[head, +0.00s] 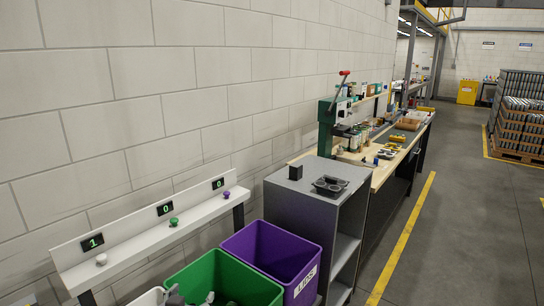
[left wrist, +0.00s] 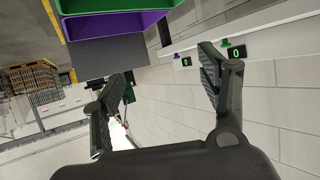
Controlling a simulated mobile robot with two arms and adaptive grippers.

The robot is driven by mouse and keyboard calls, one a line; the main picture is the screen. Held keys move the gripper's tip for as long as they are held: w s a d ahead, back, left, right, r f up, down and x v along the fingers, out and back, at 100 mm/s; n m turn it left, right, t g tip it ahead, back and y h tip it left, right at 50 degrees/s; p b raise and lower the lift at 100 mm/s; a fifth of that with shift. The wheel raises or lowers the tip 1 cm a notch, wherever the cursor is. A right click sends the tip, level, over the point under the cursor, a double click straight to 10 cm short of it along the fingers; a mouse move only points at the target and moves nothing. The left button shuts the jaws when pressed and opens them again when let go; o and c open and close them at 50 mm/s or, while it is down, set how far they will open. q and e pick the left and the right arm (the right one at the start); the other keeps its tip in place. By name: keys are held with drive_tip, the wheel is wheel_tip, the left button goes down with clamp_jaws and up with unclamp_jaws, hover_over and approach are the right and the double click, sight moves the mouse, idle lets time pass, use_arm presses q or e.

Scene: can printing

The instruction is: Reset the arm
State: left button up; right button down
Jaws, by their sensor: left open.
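My left gripper (head: 190,299) shows only in small part at the bottom edge of the head view, in front of the green bin (head: 236,271). In the left wrist view my left gripper (left wrist: 163,68) has its two dark fingers spread wide, with nothing between them. The picture there is tilted, with the bins at the top and the block wall at the right. My right gripper is in neither view.
A purple bin (head: 272,256) labelled LIDS stands beside the green bin. A white shelf (head: 140,238) with counters 1, 0, 0 runs along the wall. A grey cabinet (head: 318,185) and a workbench with a green press (head: 328,125) stand beyond.

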use_arm(q)
drive_tip(key=s+f+g, duration=0.3)
drive_tip(key=s+f, duration=0.1)
drive_tip(key=s, duration=0.8)
drive_tip(key=s+f+m+g, duration=0.1)
drive_tip(key=s+f+g, duration=0.2)
drive_tip(key=s, duration=0.8)
drive_tip(key=s+f+g, duration=0.3)
drive_tip(key=s+f, duration=0.1)
drive_tip(key=s, duration=0.8)
wheel_tip(320, 180, down, 30)
drive_tip(key=s+g+b, duration=0.2)
drive_tip(key=b, duration=0.3)
drive_tip(key=s+a+f+b, duration=0.1)
drive_tip(key=s+f+b, duration=0.1)
drive_tip(key=s+f, duration=0.6)
drive_tip(key=s+a+f+g+b, duration=0.1)
drive_tip(key=s+a+f+b, duration=0.1)
drive_tip(key=s+f, duration=0.7)
wheel_tip(320, 180, down, 5)
drive_tip(key=shift+a+f+m+b, duration=0.15)
drive_tip(key=shift+m+b, duration=0.15)
drive_tip(key=shift+b, duration=0.15)
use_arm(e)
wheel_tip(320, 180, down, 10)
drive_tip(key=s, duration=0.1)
use_arm(q)
drive_tip(key=shift+c, duration=0.3)
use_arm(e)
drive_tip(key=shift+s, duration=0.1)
